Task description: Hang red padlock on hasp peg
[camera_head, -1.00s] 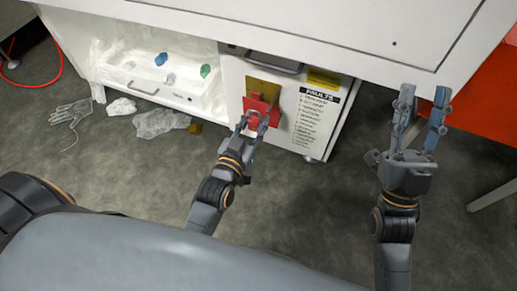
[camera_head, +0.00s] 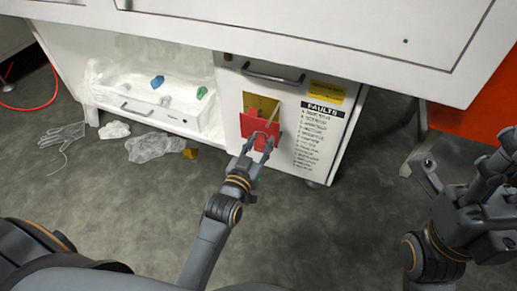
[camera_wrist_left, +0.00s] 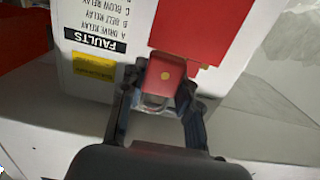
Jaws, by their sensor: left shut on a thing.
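The red padlock (camera_head: 260,143) is between the fingers of my left gripper (camera_head: 257,146), in front of the cabinet. In the left wrist view the padlock (camera_wrist_left: 165,76) has a yellow dot, and its metal shackle (camera_wrist_left: 154,102) points toward the wrist. The left gripper (camera_wrist_left: 163,92) is shut on it there. A red plate (camera_head: 259,125) lies over a yellow plate (camera_head: 261,103) on the cabinet front, just behind the padlock. A thin tan bar (camera_head: 273,114) shows beside them; I cannot tell if it is the hasp peg. My right gripper (camera_head: 467,160) is open and empty at far right.
The white cabinet front has a handle (camera_head: 273,74), a FAULTS list (camera_head: 318,132) and a yellow label (camera_head: 326,92). A wrapped white drawer (camera_head: 150,112) stands at left. A glove (camera_head: 62,135) and crumpled film (camera_head: 154,147) lie on the floor.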

